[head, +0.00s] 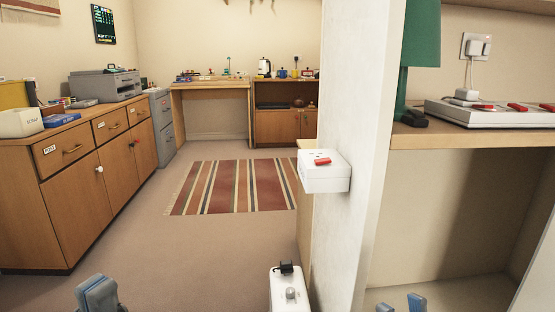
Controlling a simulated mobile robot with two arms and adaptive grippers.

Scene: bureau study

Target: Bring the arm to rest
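My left gripper (100,294) shows at the bottom left edge of the head view. Only its grey-blue fingertips are in the picture, overlapping, so I cannot tell whether it is open or shut. My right gripper (401,305) shows at the bottom edge, right of the white upright panel. Two fingertips are in view with a gap between them, and nothing shows between them. The rest of both arms is out of the picture.
A white panel edge (347,90) stands close ahead, with a white switch box (326,178) with a red rocker. Right of it, a wooden shelf (470,140) holds a green lamp (420,40) and a power strip. Left are wooden cabinets (75,190). Floor around the striped rug (232,187) is clear.

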